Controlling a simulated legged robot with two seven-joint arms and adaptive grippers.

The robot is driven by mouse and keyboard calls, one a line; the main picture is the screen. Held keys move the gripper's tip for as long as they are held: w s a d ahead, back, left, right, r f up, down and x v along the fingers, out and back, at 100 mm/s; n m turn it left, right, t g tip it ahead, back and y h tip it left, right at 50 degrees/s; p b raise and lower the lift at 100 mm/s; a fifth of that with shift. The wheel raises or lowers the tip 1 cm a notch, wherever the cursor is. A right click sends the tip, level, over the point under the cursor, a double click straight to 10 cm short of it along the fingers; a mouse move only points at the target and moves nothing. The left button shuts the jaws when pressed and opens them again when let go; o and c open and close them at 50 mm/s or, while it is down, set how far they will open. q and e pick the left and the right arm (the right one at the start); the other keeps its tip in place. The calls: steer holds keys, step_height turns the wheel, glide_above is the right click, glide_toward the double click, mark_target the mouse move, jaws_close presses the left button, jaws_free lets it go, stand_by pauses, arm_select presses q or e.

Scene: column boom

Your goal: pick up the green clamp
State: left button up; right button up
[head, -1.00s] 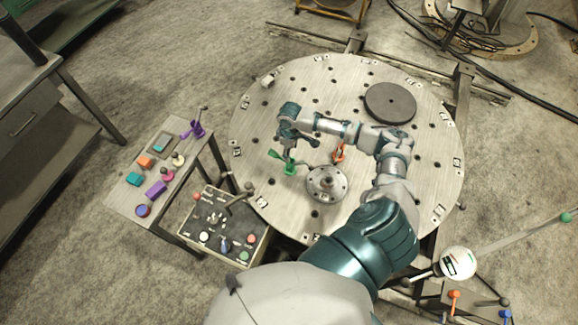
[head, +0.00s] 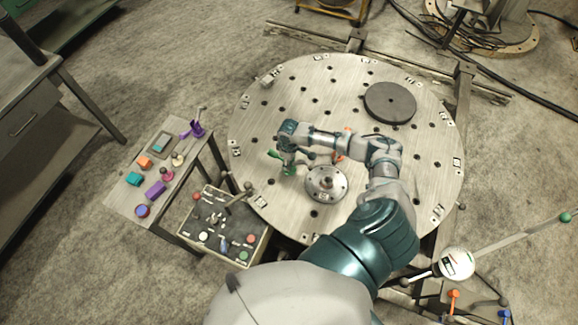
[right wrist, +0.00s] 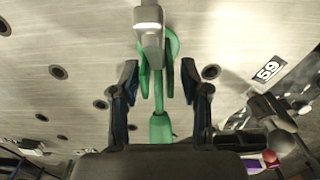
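The green clamp (head: 288,170) is at the left part of the round metal table (head: 330,78) in the head view, partly hidden by my right gripper (head: 286,158). In the right wrist view the green clamp (right wrist: 160,127) runs upright through the middle of the picture, with a grey metal part at its top. My right gripper (right wrist: 160,92) is open, with one dark finger on each side of the clamp. Gaps show between the fingers and the green part. My left gripper is not in view.
A round metal flange (head: 326,183) stands close right of the clamp. An orange clamp (head: 338,156) is partly hidden behind my arm. A dark disc (head: 390,103) lies farther back. A control box (head: 222,238) and a small side table (head: 128,203) with several coloured objects stand left.

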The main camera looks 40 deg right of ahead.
steer(key=shift+d+f, duration=0.1)
steer(key=shift+d, duration=0.3)
jaws_close()
steer(key=shift+a, duration=0.15)
steer(key=shift+w+r, duration=0.15)
steer(key=shift+r, duration=0.5)
step_height(320, 180, up, 2)
steer(key=shift+r, duration=0.1)
steer(key=s+a+r, duration=0.1)
steer(key=s+a, duration=1)
steer(key=shift+s+a+r, duration=0.15)
steer(key=shift+a+r, duration=0.1)
steer(key=shift+r, duration=0.05)
